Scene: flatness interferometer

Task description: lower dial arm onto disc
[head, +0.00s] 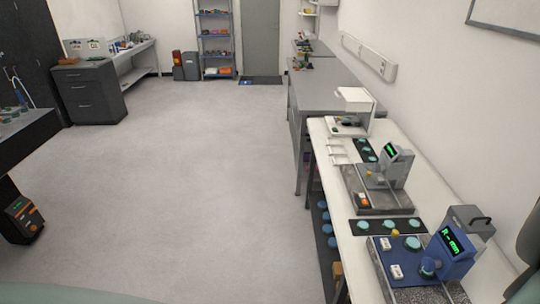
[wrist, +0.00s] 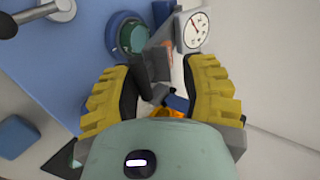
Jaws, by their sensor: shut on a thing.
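In the wrist view my gripper (wrist: 163,75) has its two yellow ribbed fingers closed in on a dark grey bar (wrist: 150,68), which looks like part of the dial arm. A white round dial (wrist: 194,30) with a red needle sits just beyond the right finger. A teal disc (wrist: 131,37) lies in a dark round seat on a blue surface, beyond the left finger and left of the dial. Whether the arm touches the disc cannot be told. The bar's lower end is hidden by my gripper. I cannot make out my gripper in the head view.
In the head view a blue instrument (head: 453,254) with a green display stands on the white bench at right. A grey instrument (head: 393,166) stands behind it. A black mat (head: 360,227) with teal discs lies between them. The floor (head: 200,180) at left is clear.

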